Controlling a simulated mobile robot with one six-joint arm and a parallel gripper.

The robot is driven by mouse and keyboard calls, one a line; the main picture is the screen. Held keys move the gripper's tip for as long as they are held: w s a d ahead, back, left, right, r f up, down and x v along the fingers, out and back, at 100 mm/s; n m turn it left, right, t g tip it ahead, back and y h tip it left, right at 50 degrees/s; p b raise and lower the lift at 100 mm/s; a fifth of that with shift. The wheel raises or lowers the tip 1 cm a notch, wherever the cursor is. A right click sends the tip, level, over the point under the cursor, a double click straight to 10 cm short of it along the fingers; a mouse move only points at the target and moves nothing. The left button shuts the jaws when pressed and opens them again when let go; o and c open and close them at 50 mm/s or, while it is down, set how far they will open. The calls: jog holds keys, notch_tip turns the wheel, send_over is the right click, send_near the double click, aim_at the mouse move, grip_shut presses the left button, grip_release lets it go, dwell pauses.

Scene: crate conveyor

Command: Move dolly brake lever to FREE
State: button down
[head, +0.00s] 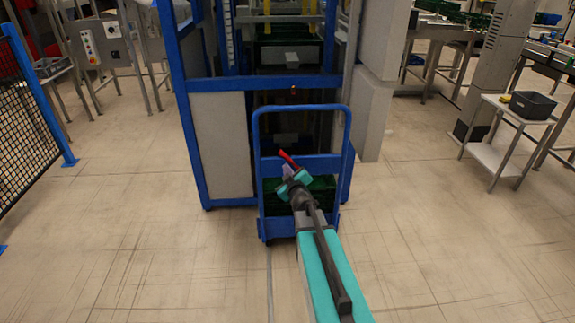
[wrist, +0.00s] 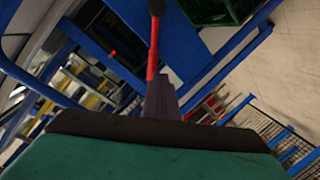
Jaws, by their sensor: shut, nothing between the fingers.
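The blue dolly (head: 257,150) stands in front of a tall blue-framed machine. Its red brake lever (head: 288,158) shows just past the tip of my gripper (head: 291,172), tilted up to the left. In the wrist view the lever (wrist: 153,62) is a thin red bar with a black knob at its end, rising directly beyond my purple fingertips (wrist: 161,97). My gripper is shut with nothing held. I cannot tell whether the fingers touch the lever. The lever's base is hidden behind the gripper, and no FREE marking is readable.
A green crate (head: 321,187) sits low on the dolly. The machine's blue frame (head: 190,140) rises close behind. A side table (head: 505,110) with a dark bin (head: 531,105) stands at right. A mesh fence (head: 25,120) is at left. Floor on both sides is clear.

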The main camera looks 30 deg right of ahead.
jog(key=s+a+f+m+g, duration=0.1)
jog(key=s+a+f+g, duration=0.25)
jog(key=s+f, duration=0.5)
jog(key=s+a+f+m+g, duration=0.25)
jog(key=s+a+f, duration=0.25)
jog(key=f, duration=0.7)
jog(key=s+a+f+m+g, duration=0.1)
jog(key=s+a+f+g, duration=0.3)
jog(key=s+f, duration=0.45)
jog(key=s+a+f+g+y, duration=0.1)
jog(key=s+a+f+g, duration=0.2)
jog(key=s, duration=0.7)
jog(key=s+a+f+g+y, duration=0.1)
jog(key=s+a+f+g, duration=0.3)
jog(key=s, duration=0.6)
jog(key=s+a+f+g+y, duration=0.2)
jog(key=s+a+f+g, duration=0.1)
jog(key=s+a, duration=0.4)
jog(key=s, duration=0.2)
jog(key=shift+s+a+f+g, duration=0.15)
jog(key=shift+s+a+g, duration=0.1)
jog(key=shift+s+g, duration=0.15)
jog(key=shift+s, duration=0.15)
